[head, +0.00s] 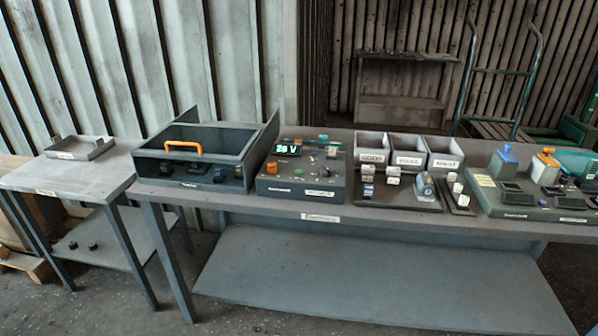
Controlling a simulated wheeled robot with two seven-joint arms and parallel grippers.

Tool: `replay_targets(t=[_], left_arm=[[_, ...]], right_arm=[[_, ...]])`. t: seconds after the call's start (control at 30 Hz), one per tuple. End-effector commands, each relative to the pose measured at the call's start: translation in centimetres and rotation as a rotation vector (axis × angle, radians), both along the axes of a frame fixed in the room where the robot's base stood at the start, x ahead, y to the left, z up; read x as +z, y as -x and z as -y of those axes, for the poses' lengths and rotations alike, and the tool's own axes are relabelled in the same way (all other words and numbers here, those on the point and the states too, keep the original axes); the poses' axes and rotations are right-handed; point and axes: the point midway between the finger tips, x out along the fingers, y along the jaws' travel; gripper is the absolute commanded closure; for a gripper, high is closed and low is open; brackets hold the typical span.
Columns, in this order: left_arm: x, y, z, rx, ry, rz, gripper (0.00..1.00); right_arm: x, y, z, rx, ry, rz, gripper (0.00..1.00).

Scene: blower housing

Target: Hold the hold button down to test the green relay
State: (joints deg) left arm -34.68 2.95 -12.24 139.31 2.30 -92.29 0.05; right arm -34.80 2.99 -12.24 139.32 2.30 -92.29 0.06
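A grey-green test box (299,181) stands on the long bench, left of its middle. Its lit display (287,150) reads about 28 V. Small knobs, buttons and coloured parts sit on its top, too small for me to tell which is the hold button. An open-fronted dark case (150,170) with an orange handle (183,148) stands left of it. Several small dark blocks (220,174) lie inside, some with coloured marks. I cannot tell which relay is the green one. Neither of my grippers shows in the head view.
Three labelled grey bins (410,158) stand behind a dark tray (398,194) of small parts. A green fixture (528,205) with orange and blue handles is at the right. A side table (70,178) holds a shallow tray (79,146). The bench's front strip is clear.

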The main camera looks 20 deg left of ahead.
Motion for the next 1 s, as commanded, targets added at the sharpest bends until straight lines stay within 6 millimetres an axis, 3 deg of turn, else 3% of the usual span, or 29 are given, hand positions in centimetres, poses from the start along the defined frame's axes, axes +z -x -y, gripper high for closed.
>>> replay_targets(t=[0.03,0.2,1.0], left_arm=[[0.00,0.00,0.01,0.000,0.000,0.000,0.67],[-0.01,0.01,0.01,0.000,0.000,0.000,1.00],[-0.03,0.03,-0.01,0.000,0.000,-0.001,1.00]], right_arm=[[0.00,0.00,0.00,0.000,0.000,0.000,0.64],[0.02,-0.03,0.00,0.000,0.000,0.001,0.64],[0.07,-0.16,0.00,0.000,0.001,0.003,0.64]])
